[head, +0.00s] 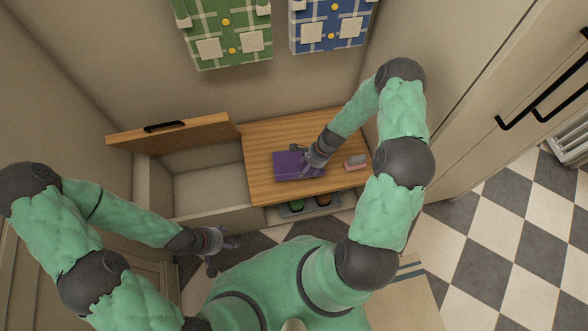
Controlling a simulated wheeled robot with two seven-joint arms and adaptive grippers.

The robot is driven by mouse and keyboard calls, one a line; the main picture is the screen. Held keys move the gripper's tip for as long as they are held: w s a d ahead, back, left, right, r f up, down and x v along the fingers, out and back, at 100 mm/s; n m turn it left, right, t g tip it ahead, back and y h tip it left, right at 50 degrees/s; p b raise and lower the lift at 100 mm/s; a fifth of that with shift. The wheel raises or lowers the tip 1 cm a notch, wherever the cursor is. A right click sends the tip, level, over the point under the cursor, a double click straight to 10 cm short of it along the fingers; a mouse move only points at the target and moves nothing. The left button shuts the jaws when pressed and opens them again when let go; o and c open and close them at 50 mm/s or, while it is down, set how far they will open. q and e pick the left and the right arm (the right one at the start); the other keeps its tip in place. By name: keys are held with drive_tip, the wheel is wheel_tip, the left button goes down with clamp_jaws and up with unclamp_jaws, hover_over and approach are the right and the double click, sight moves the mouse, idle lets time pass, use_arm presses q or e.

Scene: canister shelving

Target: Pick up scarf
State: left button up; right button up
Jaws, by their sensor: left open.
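A folded purple cloth, which looks like the scarf (287,169), lies on the wooden bench top (262,137). My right gripper (304,158) reaches down over the right part of the scarf and hides some of it. Its fingers are small and dark here, so I cannot tell whether they are open, shut or touching the cloth. My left gripper (220,249) is open and empty, low in front of the bench and away from the scarf.
A small pink and grey object (355,163) lies right of the scarf. The bench's left compartment (205,188) is open and looks empty, its lid (185,132) raised. A low shelf (297,210) holds shoes or similar items. A cabinet stands right.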

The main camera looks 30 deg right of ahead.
drive_tip(key=w+d+m, duration=0.1)
drive_tip(key=d+m, duration=0.2)
drive_tip(key=d, duration=0.1)
drive_tip(key=b, duration=0.3)
hover_over(307, 175)
wheel_tip(307, 175, down, 6)
drive_tip(key=shift+w+f, duration=0.1)
drive_tip(key=shift+f, duration=0.05)
drive_tip(key=b+x, duration=0.2)
drive_tip(key=x, duration=0.3)
drive_tip(key=shift+w+a, duration=0.15)
use_arm(q)
drive_tip(key=f, duration=0.5)
drive_tip(key=shift+a+f, duration=0.25)
drive_tip(key=shift+a, duration=0.15)
use_arm(e)
drive_tip(key=shift+c, duration=0.3)
use_arm(q)
drive_tip(key=shift+s, duration=0.1)
use_arm(e)
clamp_jaws()
